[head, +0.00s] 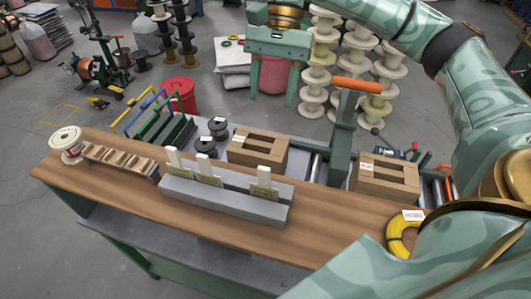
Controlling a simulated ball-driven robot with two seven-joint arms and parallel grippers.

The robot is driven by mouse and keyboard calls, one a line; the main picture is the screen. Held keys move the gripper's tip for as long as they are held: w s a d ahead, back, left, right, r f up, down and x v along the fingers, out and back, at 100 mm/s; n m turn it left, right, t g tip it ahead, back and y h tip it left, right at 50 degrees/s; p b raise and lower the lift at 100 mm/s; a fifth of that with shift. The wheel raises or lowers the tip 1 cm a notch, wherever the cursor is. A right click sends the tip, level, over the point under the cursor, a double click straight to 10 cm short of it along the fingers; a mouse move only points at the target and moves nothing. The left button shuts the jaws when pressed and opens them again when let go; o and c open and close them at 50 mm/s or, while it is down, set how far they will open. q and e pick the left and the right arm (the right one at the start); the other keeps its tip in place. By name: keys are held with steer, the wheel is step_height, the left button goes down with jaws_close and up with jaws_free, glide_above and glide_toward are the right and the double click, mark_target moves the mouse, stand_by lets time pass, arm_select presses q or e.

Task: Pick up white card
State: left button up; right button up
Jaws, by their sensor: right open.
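Several white card-like pieces show in the head view. Three stand upright in a long grey block (225,203) on the wooden bench: a left one (174,158), a middle one (205,166) and a right one (263,176), with tan pieces at their bases. A small white card (413,214) lies at the yellow coil on the bench's right end. My right gripper (271,100) is open and empty, fingers pointing down, beyond the bench's far edge and apart from all the cards. My left gripper is out of view.
Wooden frames (257,150) and (384,181) stand behind the block, near a green post with an orange handle (356,85). A white spool (66,142) is at the bench's left end. The bench's front strip (200,220) is clear. My arm covers the lower right.

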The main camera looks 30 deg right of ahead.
glide_above(264, 167)
steer(key=w+d, duration=0.1)
steer(key=d, duration=0.1)
step_height(264, 167, down, 10)
steer(key=shift+w+r+p, duration=0.1)
steer(key=shift+w+p, duration=0.05)
steer(key=shift+p, duration=0.2)
steer(key=p+x, duration=0.1)
steer(key=x, duration=0.3)
steer(key=shift+a, duration=0.1)
steer(key=shift+f, duration=0.35)
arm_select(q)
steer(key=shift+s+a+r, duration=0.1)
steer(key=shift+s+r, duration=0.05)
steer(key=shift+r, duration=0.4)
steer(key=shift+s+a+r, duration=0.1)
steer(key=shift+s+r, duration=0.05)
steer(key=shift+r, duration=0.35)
arm_select(e)
jaws_close()
